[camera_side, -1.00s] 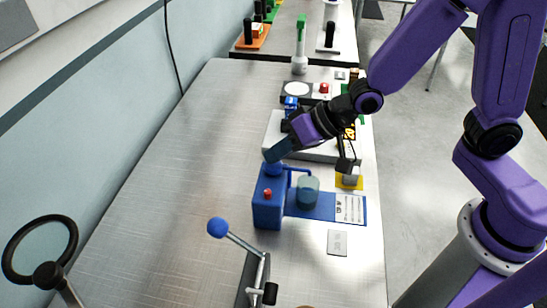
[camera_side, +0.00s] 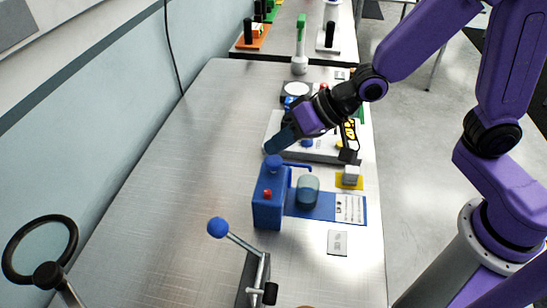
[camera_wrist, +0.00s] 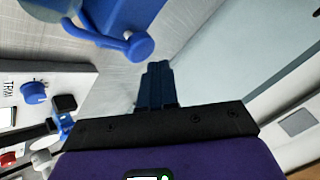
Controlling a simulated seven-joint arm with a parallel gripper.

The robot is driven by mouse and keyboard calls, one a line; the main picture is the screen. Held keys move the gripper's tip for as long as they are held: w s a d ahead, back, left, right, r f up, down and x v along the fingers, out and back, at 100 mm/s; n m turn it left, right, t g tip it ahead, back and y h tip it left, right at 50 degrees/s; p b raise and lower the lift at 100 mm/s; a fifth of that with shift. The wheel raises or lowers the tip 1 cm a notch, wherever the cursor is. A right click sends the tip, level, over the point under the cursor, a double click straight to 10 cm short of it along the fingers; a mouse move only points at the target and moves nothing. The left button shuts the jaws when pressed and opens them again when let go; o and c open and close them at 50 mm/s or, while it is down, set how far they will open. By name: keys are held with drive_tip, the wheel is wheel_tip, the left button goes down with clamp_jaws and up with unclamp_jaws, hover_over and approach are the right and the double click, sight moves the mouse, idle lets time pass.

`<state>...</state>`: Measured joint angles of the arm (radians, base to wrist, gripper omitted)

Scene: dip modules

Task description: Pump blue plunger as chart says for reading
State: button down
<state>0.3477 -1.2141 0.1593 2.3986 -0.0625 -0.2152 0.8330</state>
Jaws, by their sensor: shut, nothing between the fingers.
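A blue pump (camera_side: 268,205) with a small red knob stands on the bench. Its round blue plunger cap (camera_side: 273,161) is on top and also shows in the wrist view (camera_wrist: 138,45). A thin blue spout leads from the pump to a clear beaker (camera_side: 308,190) with tinted contents, on a blue base (camera_side: 322,210). A white chart card (camera_side: 350,208) lies at the base's right end; its print is too small to read. My gripper (camera_side: 272,146) is shut and empty, just above and behind the cap. In the wrist view its fingers (camera_wrist: 155,85) look apart from the cap.
A white panel (camera_side: 320,151) with knobs lies behind the pump, beneath my wrist. A blue-balled lever (camera_side: 218,228) and a black handwheel (camera_side: 40,250) are in front. A grey plate (camera_side: 337,243) lies front right. The bench's left side is clear.

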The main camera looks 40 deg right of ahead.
sight(278, 159)
drive_tip(key=shift+r, duration=2.55)
idle(1.0)
drive_tip(key=n, duration=0.3)
drive_tip(key=shift+r, duration=0.2)
wheel_tip(278, 159, up, 3)
drive_tip(key=n, duration=3.3)
drive_tip(key=shift+r, duration=0.2)
